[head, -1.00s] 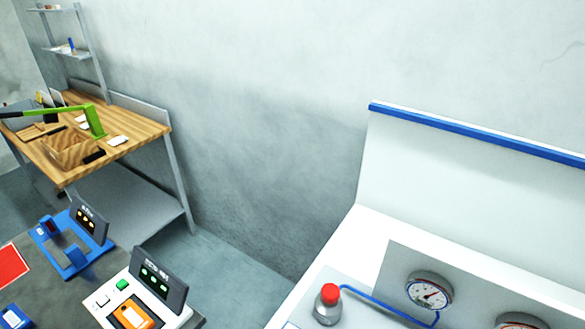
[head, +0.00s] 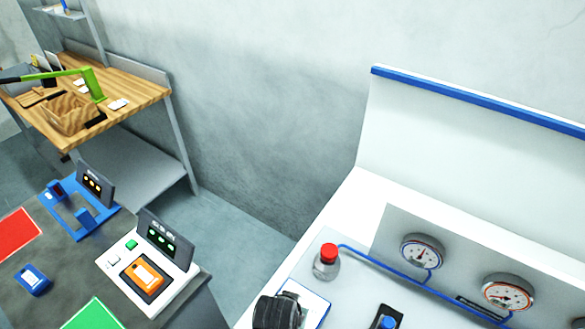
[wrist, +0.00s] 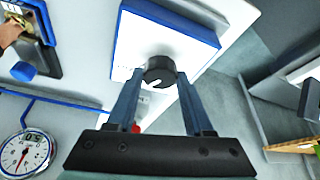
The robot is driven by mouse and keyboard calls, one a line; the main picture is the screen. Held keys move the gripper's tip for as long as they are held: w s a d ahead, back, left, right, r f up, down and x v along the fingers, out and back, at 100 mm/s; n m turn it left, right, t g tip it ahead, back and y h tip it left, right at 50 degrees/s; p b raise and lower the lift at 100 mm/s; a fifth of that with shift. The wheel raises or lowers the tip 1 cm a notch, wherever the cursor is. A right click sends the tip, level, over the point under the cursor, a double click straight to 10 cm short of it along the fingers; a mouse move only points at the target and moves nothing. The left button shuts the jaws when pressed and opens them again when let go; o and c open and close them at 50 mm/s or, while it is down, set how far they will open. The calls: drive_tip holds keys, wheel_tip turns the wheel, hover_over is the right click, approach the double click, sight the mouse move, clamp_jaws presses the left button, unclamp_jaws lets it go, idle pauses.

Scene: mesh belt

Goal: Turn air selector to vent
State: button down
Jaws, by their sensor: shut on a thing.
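The air selector is a round black knob (wrist: 159,72) with a white pointer mark, on a white plate (wrist: 190,24) edged in blue, in the wrist view. My gripper (wrist: 160,82) is shut on the knob, one finger on either side of it. The pointer's lower end shows between the fingers, and I cannot read any label at its tip. In the head view the blue-edged plate (head: 312,299) is at the bottom edge. A dark ridged shape beside it is cut off, and I cannot tell whether it is the knob or my gripper.
A red-capped grey fitting (head: 327,262) stands close to the selector plate, with a blue pipe running to two gauges (head: 422,251). A blue knob (head: 388,322) on a black base is to the right. A white device (head: 186,270) stands across a gap to the left.

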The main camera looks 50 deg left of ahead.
drive_tip(key=shift+a+m+t+h, duration=0.1)
drive_tip(key=shift+m+t+h, duration=0.3)
drive_tip(key=shift+m, duration=1.2)
drive_tip(key=shift+c, duration=1.4)
unclamp_jaws()
drive_tip(key=b+v, duration=0.1)
drive_tip(key=v, duration=1.2)
drive_tip(key=shift+a, duration=0.2)
drive_tip(key=shift+w, duration=0.15)
